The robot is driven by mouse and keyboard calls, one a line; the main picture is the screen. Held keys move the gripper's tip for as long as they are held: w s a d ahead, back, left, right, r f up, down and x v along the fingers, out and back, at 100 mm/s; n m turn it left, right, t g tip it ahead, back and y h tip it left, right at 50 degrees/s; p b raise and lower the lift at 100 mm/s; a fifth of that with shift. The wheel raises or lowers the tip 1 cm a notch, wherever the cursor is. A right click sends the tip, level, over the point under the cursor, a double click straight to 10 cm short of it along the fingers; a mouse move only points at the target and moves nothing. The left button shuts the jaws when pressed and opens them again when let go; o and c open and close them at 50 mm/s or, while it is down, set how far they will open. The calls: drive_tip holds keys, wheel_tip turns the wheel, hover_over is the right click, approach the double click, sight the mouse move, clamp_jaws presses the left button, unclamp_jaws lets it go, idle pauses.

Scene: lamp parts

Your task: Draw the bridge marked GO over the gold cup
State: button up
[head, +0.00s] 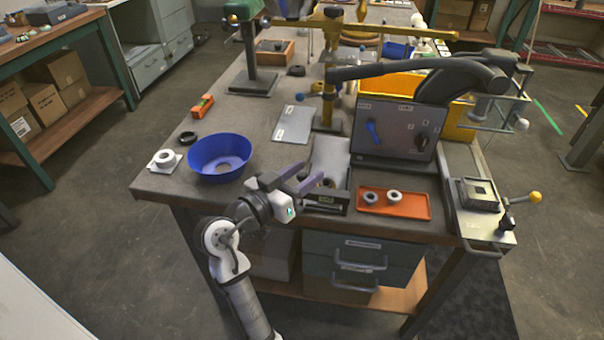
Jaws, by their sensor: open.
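A dark block (338,201) with a small pale label stands at the front edge of the bench, just right of my gripper. It may be the bridge, but the label is too small to read as GO. A small brownish-gold round thing (327,182) shows behind it on a pale plate and may be the gold cup. It is partly hidden by my gripper and the block. My gripper (309,184) is open, with its purple-grey fingers pointing right, close to the block and the gold thing. I cannot tell whether it touches either.
A blue bowl (219,154) sits left of my gripper. An orange tray (394,206) with two ring-like parts lies right of the block. A dark panel (394,144) stands behind the tray. A brass post (332,105) rises further back. The bench between bowl and grey plate (294,124) is clear.

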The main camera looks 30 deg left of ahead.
drive_tip(key=b+v, duration=0.3)
drive_tip(key=v, duration=1.1)
drive_tip(key=shift+w, duration=0.1)
